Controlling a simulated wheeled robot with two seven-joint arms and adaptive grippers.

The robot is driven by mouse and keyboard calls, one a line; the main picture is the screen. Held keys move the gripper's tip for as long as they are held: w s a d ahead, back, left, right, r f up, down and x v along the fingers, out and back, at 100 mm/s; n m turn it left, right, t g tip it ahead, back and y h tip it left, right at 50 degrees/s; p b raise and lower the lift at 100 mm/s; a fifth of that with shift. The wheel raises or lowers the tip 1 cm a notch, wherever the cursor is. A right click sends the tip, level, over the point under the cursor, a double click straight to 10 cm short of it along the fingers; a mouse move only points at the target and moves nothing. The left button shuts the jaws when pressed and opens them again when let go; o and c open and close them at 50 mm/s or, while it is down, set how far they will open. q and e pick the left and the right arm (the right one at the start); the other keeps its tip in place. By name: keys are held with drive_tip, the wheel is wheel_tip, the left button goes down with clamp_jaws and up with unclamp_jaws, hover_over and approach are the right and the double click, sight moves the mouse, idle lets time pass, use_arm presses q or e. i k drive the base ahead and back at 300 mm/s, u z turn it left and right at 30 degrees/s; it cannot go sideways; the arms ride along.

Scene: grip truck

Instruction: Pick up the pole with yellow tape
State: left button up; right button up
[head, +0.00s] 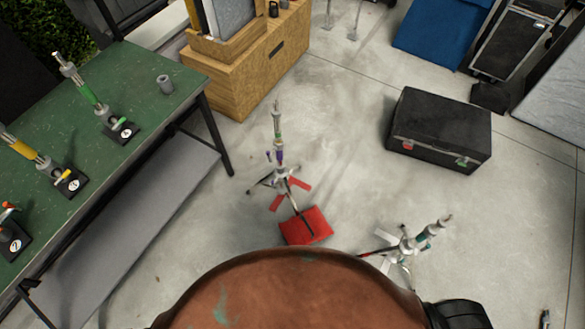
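The pole with yellow tape (22,148) is on the green table at the left edge of the head view. It is grey metal with a yellow band, and its lower end meets a black numbered base (72,183) with a yellow piece on it. Its upper end is cut off by the frame edge. A similar pole with green tape (88,93) stands farther back on the same table, at another black base (122,131). Neither of my grippers is in view.
The green table (150,95) also holds a grey cylinder (165,84) and an orange-topped item (8,208). A wooden cabinet (235,85) stands behind. Floor stands (281,175) (405,247), a red bag (305,226) and a black case (440,125) occupy the floor.

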sight(46, 165)
drive_tip(key=u, duration=1.3)
drive_tip(key=i, duration=0.35)
drive_tip(key=z, duration=0.55)
